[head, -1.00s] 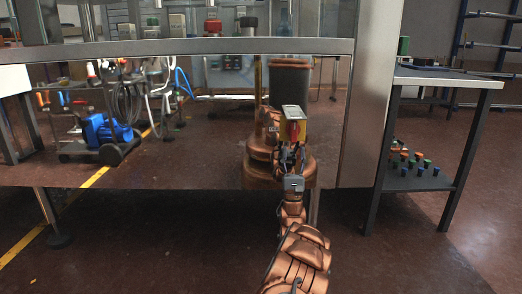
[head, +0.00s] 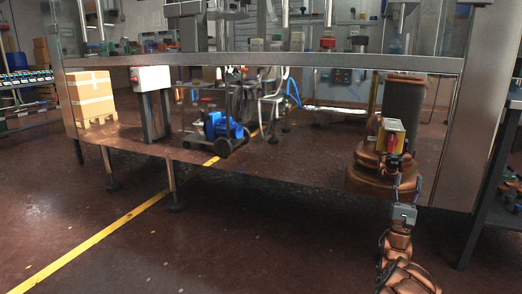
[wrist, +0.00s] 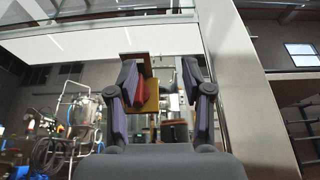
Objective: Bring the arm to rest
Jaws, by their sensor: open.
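My gripper (head: 397,158) is at the end of my copper-coloured arm, low at the right of the head view. In the wrist view my gripper (wrist: 160,78) is open, its two dark, purple-sided fingers spread apart. A yellow and red box (head: 388,133) with a pale top shows just above the gripper in the head view. In the wrist view this yellow and red box (wrist: 150,97) shows between the fingers, close to the left one. I cannot tell whether it touches the finger.
A large glass-sided machine with a steel frame rail (head: 270,60) stands ahead. A brown drum-like column (head: 405,100) is behind the gripper. A dark side table (head: 510,103) is at far right. A blue pump (head: 222,125) stands left of centre. Floor at left front is clear.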

